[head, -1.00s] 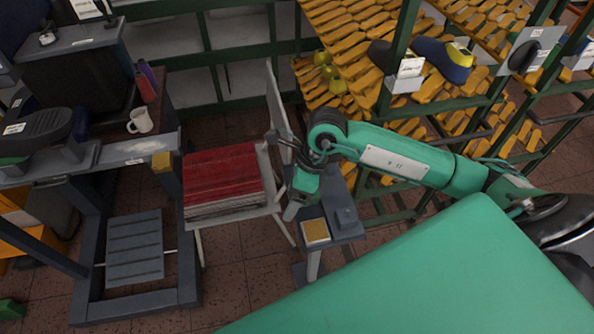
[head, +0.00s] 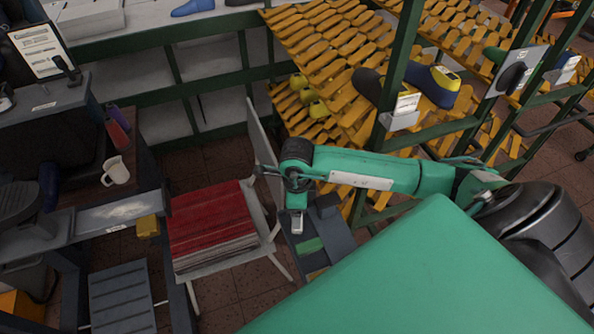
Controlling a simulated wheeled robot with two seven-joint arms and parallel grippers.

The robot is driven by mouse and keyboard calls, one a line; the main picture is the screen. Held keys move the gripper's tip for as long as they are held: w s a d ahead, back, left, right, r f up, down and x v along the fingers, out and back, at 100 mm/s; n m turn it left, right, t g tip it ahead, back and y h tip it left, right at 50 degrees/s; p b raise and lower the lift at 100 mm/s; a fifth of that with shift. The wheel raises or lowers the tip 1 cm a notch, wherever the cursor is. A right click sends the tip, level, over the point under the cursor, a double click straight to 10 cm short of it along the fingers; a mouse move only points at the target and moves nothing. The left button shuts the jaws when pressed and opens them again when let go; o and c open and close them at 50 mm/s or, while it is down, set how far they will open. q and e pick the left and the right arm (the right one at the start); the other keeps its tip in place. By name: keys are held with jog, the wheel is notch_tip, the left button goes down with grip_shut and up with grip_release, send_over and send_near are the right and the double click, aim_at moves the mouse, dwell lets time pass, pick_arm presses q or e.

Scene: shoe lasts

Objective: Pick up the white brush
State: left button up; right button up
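I cannot make out a white brush in the head view. My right arm comes in from the right. Its gripper (head: 297,224) points down over a small dark grey bench (head: 333,240) in the middle. Light grey parts show at its tip, but I cannot tell whether the fingers are open or shut, or whether they touch anything. A small green item (head: 310,246) lies on the bench just below the gripper. A yellowish pad (head: 317,273) is partly hidden at the bench's near end. My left gripper is not in view.
A white chair (head: 262,205) with a red-topped stack (head: 211,221) stands left of the bench. A workbench with a white mug (head: 116,171) is further left. A rack of yellow shoe lasts (head: 350,60) stands behind. My green body covers the lower right.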

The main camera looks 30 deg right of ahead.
jog(key=shift+f, duration=0.65)
jog(key=shift+w+f, duration=0.15)
jog(key=shift+f, duration=0.15)
notch_tip(320, 180, down, 2)
jog(key=shift+d+f+p, duration=0.1)
jog(key=shift+p, duration=0.9)
notch_tip(320, 180, down, 2)
jog(key=shift+f+p, duration=0.15)
jog(key=shift+p, duration=0.2)
jog(key=shift+f, duration=0.4)
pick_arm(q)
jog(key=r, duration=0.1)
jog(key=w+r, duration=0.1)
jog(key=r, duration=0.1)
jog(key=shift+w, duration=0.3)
pick_arm(e)
jog(key=c, duration=0.6)
